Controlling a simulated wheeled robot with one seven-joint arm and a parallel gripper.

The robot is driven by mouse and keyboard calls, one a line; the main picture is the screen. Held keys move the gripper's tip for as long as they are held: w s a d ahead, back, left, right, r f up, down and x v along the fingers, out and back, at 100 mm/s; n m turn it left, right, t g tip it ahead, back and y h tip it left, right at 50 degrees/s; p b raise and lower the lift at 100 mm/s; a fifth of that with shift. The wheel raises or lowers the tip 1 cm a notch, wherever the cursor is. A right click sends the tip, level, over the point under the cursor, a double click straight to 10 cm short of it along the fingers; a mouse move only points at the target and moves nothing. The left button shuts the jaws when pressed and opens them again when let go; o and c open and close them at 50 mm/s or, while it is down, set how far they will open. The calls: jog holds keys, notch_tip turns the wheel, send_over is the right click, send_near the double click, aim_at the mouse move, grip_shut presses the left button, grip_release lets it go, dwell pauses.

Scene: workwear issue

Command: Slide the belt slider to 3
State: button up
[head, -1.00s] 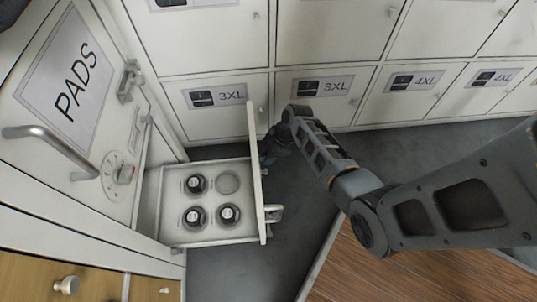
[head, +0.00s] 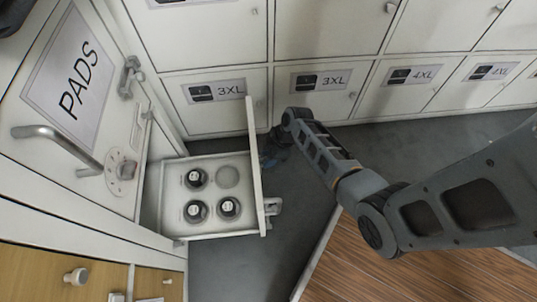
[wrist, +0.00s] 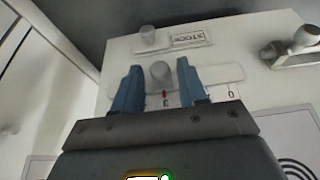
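My gripper (wrist: 157,84) has two blue fingers and is open in the wrist view. A round grey slider knob (wrist: 160,72) stands between the fingers, with a small gap on each side. The knob rides on a pale strip, and a red pointer (wrist: 165,93) lies just below it. The pointer is by a mark that looks like an upside-down digit, too small to read surely. A 0 (wrist: 230,93) is at the strip's right end. In the head view my gripper (head: 271,154) is low beyond the open drawer's front, partly hidden, and the slider is hidden.
An open drawer (head: 211,233) with several round dark-topped items juts out beside my arm. A PADS door (head: 68,75) is at left, and 3XL and 4XL lockers (head: 313,98) line the back. The wrist view shows another knob (wrist: 148,35) and a handle (wrist: 297,45).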

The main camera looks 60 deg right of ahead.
jog(key=shift+o, duration=0.5)
jog(key=p+v, duration=0.4)
jog(key=v, duration=0.3)
jog(key=shift+s+r, duration=0.2)
jog(key=shift+r, duration=0.15)
